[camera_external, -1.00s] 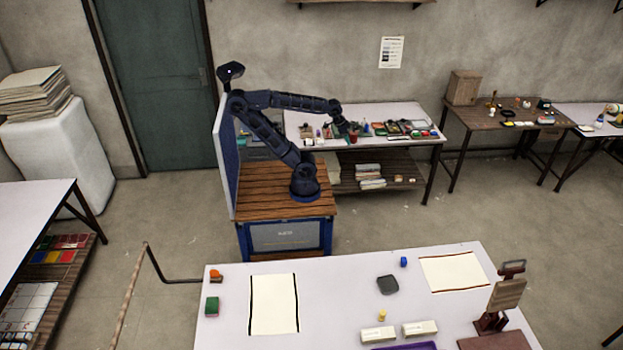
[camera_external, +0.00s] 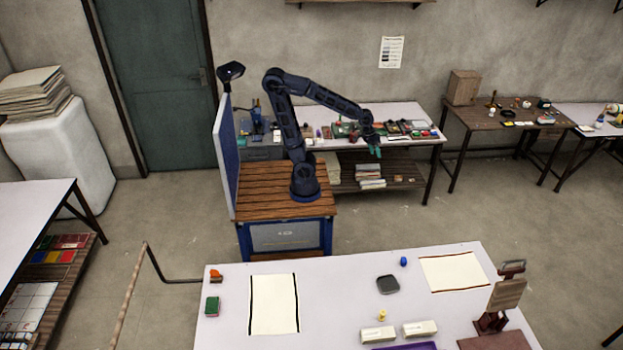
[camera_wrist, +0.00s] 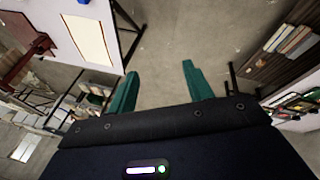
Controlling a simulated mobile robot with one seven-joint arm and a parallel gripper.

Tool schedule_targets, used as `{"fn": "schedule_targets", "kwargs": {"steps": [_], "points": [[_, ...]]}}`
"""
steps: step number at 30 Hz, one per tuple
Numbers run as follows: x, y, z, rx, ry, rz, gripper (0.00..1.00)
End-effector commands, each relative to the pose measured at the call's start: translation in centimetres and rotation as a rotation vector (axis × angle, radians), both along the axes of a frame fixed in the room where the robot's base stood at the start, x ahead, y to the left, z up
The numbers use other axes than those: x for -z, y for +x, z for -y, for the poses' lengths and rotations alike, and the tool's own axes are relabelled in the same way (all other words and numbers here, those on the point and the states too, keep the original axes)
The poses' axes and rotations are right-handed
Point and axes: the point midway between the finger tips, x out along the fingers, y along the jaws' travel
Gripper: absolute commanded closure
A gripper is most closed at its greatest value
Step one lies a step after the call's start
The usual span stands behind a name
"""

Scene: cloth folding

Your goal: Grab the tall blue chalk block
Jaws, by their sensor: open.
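A small blue block (camera_external: 403,262) stands on the near white table, left of a cream sheet (camera_external: 453,271). I cannot tell for sure that it is the chalk block. A bit of blue (camera_wrist: 83,2) beside a sheet (camera_wrist: 88,40) shows at the top edge of the wrist view. My gripper (camera_external: 377,151) is in the air at the front edge of the back table, well away from the blue block. In the wrist view its green fingers (camera_wrist: 160,78) are apart, with only floor between them.
The near table (camera_external: 345,282) also carries a dark grey dish (camera_external: 387,285), white boxes (camera_external: 419,329), a green block (camera_external: 212,305) and a brown stand (camera_external: 506,295). The back table (camera_external: 315,143) is cluttered. Open floor (camera_external: 480,215) lies between the tables.

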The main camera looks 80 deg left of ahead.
Motion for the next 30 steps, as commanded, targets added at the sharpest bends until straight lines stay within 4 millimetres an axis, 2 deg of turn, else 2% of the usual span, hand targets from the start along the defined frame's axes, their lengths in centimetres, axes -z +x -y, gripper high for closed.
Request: {"fn": "schedule_targets", "kwargs": {"steps": [6,15,23,30], "points": [[2.8,4.2,4.9,-0.113,-0.085,-0.07,0.49],[7.8,8.7,12.2,-0.29,-0.191,-0.176,0.49],[13.3,11.3,18.8,-0.456,-0.264,-0.281,0.49],[19.2,12.5,25.1,-0.623,-0.316,-0.386,0.49]]}}
